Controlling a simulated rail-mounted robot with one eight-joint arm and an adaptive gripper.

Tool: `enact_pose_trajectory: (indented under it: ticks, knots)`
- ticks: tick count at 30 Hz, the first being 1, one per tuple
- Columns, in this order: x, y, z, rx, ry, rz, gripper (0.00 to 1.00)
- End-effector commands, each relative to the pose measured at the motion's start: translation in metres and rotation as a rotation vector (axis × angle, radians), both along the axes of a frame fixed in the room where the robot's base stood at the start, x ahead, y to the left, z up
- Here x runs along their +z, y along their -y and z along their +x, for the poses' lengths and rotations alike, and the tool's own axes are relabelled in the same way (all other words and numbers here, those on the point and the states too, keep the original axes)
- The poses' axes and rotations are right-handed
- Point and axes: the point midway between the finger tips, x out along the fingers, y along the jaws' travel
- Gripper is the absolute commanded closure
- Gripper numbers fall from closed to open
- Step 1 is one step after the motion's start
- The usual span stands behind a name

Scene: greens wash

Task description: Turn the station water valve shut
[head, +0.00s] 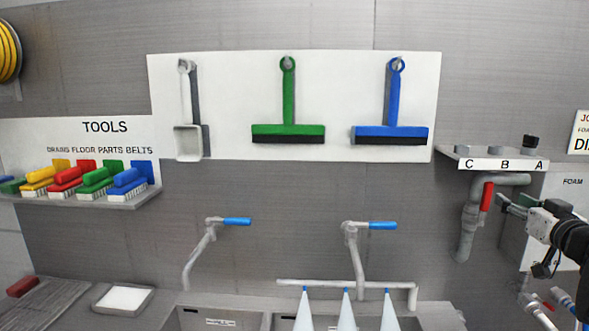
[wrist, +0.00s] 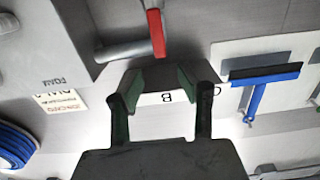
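The water valve is a red lever handle (head: 487,197) on a grey pipe (head: 467,235) at the right of the head view, under the small shelf. The handle hangs nearly vertical beside the downward pipe run. It also shows at the top of the wrist view as a red bar (wrist: 157,33). My gripper (head: 503,202) is just right of the handle in the head view and appears apart from it. In the wrist view my gripper's two fingers (wrist: 160,82) are spread, with the handle beyond the fingertips. Nothing is held between them.
A shelf with labels C, B and A (head: 502,163) juts out just above the valve. A foam cabinet (head: 565,220) stands behind my arm at right. Two blue-lever taps (head: 237,222) (head: 383,226) are on the wall left of the valve.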

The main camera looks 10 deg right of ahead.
Motion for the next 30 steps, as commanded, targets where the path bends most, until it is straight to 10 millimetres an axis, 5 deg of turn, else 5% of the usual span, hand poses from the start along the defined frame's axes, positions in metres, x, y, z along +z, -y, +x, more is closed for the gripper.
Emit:
enact_pose_trajectory:
  ticks: [15, 30]
  knots:
    - [0.001, 0.016, 0.083, 0.001, 0.000, 0.001, 0.64]
    - [0.000, 0.020, 0.103, 0.000, 0.000, 0.001, 0.64]
